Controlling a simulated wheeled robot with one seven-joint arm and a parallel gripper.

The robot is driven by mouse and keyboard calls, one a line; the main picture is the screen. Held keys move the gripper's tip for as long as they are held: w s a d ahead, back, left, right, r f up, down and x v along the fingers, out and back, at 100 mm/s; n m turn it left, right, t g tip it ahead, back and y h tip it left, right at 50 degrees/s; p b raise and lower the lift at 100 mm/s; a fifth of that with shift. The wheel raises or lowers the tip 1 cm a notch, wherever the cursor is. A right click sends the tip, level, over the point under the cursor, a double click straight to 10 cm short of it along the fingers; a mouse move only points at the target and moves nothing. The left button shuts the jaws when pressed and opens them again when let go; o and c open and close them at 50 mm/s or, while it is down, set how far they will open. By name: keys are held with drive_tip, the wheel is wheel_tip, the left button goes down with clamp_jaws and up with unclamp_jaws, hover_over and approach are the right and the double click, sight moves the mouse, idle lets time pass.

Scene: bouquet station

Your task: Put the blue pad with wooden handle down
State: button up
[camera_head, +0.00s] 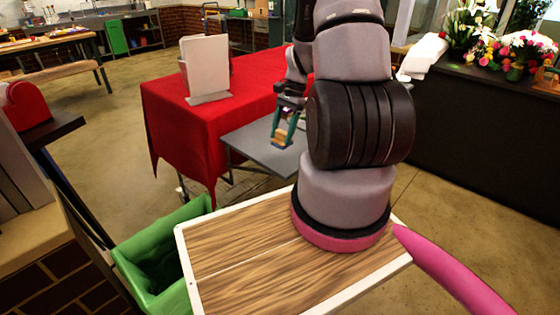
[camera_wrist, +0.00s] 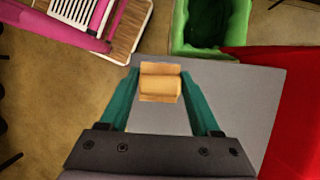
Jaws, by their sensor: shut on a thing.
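My gripper (camera_head: 287,125) is shut on the pad with the wooden handle (camera_head: 281,141). In the wrist view my gripper (camera_wrist: 160,88) has its two green fingers against the sides of the tan wooden handle (camera_wrist: 159,82). A little blue shows at the pad's lower edge in the head view; the wrist view shows no blue. The pad is over a grey tabletop (camera_head: 250,145), which also lies beneath it in the wrist view (camera_wrist: 235,95). I cannot tell whether the pad touches the grey top.
A table with a red cloth (camera_head: 185,125) adjoins the grey top and bears a pale upright panel (camera_head: 205,66). A green bin (camera_head: 150,250) stands at the lower left. A dark counter with flowers (camera_head: 490,130) is at the right. The visible grey top is otherwise bare.

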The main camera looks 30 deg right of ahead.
wheel_tip(320, 180, down, 8)
drive_tip(key=shift+r, duration=0.25)
drive_tip(key=shift+f, duration=0.1)
drive_tip(key=o, duration=1.3)
